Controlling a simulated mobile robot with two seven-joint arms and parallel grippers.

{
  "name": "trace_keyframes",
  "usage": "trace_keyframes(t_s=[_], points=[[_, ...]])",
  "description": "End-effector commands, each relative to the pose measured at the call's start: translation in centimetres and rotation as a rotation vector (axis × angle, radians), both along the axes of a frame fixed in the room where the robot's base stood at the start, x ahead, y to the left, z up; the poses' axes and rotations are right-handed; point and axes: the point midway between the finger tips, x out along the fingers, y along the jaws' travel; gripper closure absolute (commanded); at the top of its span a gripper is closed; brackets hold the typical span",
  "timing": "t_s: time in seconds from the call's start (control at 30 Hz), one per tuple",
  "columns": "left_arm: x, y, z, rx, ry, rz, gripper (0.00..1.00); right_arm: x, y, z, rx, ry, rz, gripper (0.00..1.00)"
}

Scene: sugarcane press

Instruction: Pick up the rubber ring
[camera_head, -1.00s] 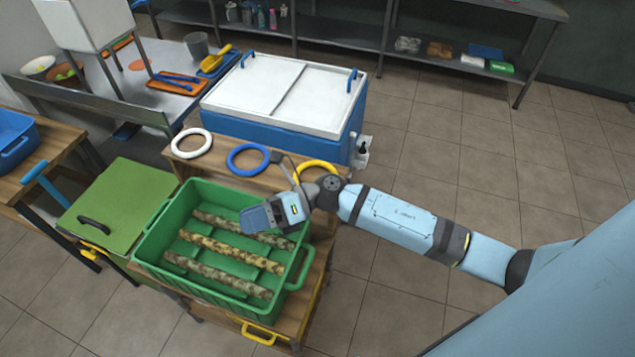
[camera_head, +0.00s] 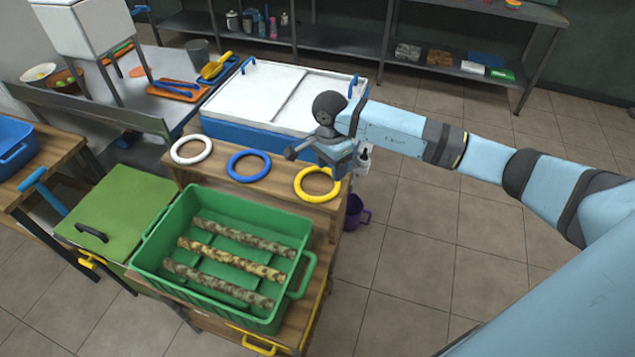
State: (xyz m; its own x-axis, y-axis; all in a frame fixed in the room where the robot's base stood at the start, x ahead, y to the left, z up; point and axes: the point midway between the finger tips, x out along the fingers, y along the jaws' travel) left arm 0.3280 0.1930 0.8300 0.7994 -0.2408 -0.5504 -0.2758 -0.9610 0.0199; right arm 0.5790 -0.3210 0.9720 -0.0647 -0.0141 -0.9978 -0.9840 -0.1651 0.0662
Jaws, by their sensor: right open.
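Three rings lie in a row on a wooden table behind the green crate: a white ring (camera_head: 191,149) at the left, a blue ring (camera_head: 249,166) in the middle and a yellow ring (camera_head: 318,184) at the right. My right gripper (camera_head: 318,157) is open and empty, above and just behind the yellow ring. Its wrist hides part of the white-lidded box's right side. The gap between its fingers is small in this view. My left gripper is not in view.
A green crate (camera_head: 153,236) with several cane stalks (camera_head: 238,257) stands in front of the rings. A blue box with a white lid (camera_head: 265,95) stands behind them. A purple bucket (camera_head: 356,212) is on the floor at the right. The tiled floor further right is clear.

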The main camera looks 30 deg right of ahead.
Motion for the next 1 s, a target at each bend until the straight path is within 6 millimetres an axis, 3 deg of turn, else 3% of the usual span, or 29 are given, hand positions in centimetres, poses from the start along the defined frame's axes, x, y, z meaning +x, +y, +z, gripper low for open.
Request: trace_keyframes(t_s=[0.1, 0.37, 0.63, 0.97, 1.0], points=[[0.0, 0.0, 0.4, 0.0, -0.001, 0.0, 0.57, -0.2, 0.1, -2.0, 0.002, 0.002, -0.002, 0.49], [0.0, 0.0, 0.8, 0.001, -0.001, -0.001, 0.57, -0.4, 0.2, -3.9, 0.004, 0.002, -0.001, 0.49], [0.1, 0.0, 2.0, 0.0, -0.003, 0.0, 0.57, -0.9, 0.4, -7.7, 0.004, 0.002, -0.002, 0.49], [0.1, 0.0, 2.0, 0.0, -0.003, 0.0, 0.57, -0.9, 0.4, -8.6, 0.003, 0.0, 0.0, 0.49], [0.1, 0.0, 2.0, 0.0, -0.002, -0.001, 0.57, -0.9, 0.4, -8.5, 0.003, 0.0, 0.0, 0.58]])
